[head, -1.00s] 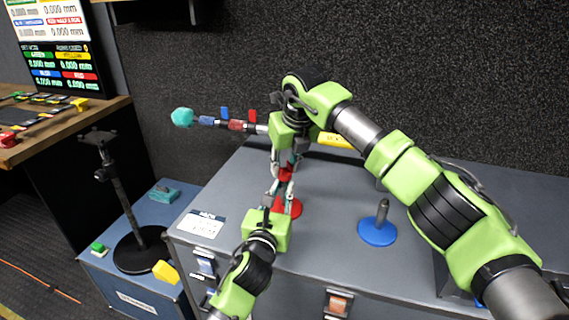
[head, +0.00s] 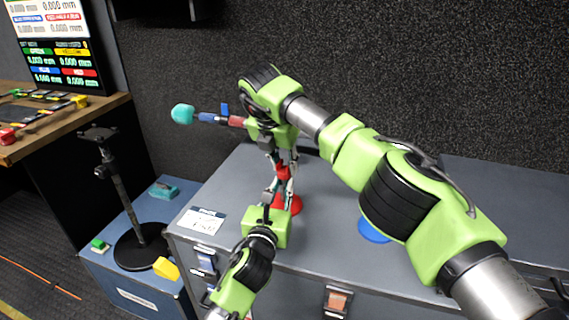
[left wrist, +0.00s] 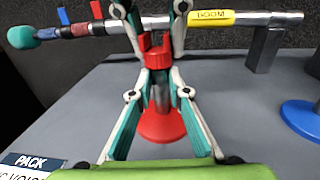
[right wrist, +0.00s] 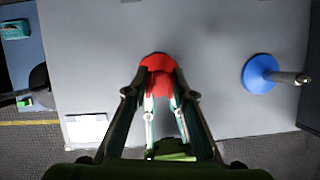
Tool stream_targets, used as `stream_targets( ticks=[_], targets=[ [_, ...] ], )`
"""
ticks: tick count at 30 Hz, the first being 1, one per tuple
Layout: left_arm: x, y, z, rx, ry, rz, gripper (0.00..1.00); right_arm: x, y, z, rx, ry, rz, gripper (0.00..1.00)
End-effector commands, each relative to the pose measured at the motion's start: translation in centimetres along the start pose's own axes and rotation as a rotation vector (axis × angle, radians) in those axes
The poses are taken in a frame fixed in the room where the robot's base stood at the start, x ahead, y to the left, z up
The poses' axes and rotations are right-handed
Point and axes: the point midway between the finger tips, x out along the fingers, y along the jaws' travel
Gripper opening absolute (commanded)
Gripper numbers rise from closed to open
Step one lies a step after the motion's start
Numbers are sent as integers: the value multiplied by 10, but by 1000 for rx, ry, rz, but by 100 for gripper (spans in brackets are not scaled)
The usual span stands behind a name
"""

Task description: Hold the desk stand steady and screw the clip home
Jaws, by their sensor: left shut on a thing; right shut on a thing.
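The red-based desk stand (head: 293,205) stands upright on the grey case top; its base and grey post also show in the left wrist view (left wrist: 162,126). The red clip (left wrist: 154,50) sits at the top of the post. My left gripper (head: 273,194) reaches in low from the front and is shut on the stand's post. My right gripper (head: 283,166) points down from above and is shut on the clip, which shows between its fingers in the right wrist view (right wrist: 160,82). The thread between clip and post is hidden.
A blue-based stand (right wrist: 260,74) stands to the right, partly behind my right arm in the head view. A boom pole (left wrist: 260,18) with a teal tip lies behind. A black stand (head: 115,190) is on the lower blue case at left. A label card (head: 203,221) lies near the front edge.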

Motion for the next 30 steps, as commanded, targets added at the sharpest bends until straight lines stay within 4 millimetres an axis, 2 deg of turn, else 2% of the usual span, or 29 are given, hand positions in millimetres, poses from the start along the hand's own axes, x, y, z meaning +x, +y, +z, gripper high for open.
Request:
stream_targets(
  ticks=[11, 12, 13, 23, 30],
  targets=[
    [0, 0, -1, -1, 2, 0, 0, -1, 0, 1, 33, -4, -12, 7],
    [0, 0, -1, -1, 2, 0, 0, -1, 0, 1, 33, -4, -12, 34],
    [0, 0, -1, -1, 2, 0, 0, -1, 0, 1, 33, -4, -12, 41],
    [0, 0, -1, -1, 2, 0, 0, -2, 0, 1, 32, -3, -11, 41],
    [0, 0, -1, -1, 2, 0, 0, -28, 0, 12, 33, -5, -12, 41]
  ],
)
